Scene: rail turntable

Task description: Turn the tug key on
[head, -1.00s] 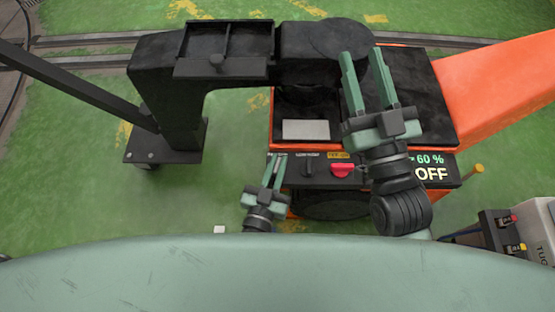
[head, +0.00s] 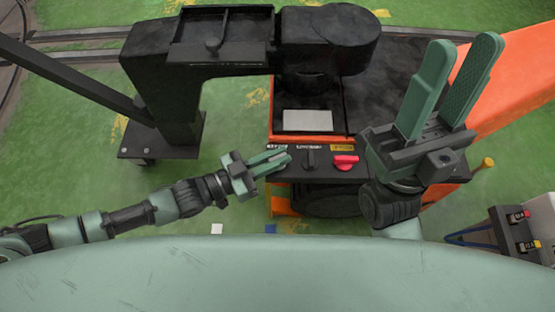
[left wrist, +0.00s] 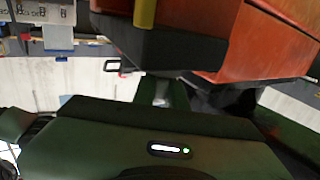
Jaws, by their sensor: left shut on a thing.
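The tug (head: 375,85) is an orange and black machine with a dark control panel (head: 325,172) on its near side. My left gripper (head: 286,157) reaches the left end of this panel and is shut on the tug key, which its fingers hide. A black lever (head: 309,157) and a red knob (head: 346,161) are to the right of it. My right gripper (head: 463,48) is open and empty, raised above the tug's right part, and it covers the panel's display. In the left wrist view, the tug's orange body (left wrist: 185,38) is close above the gripper; the key is not visible.
A black post with an arm and tray (head: 222,42) stands to the left of the tug. A yellow-tipped peg (head: 487,162) and a box with red and yellow buttons (head: 512,228) are on the right.

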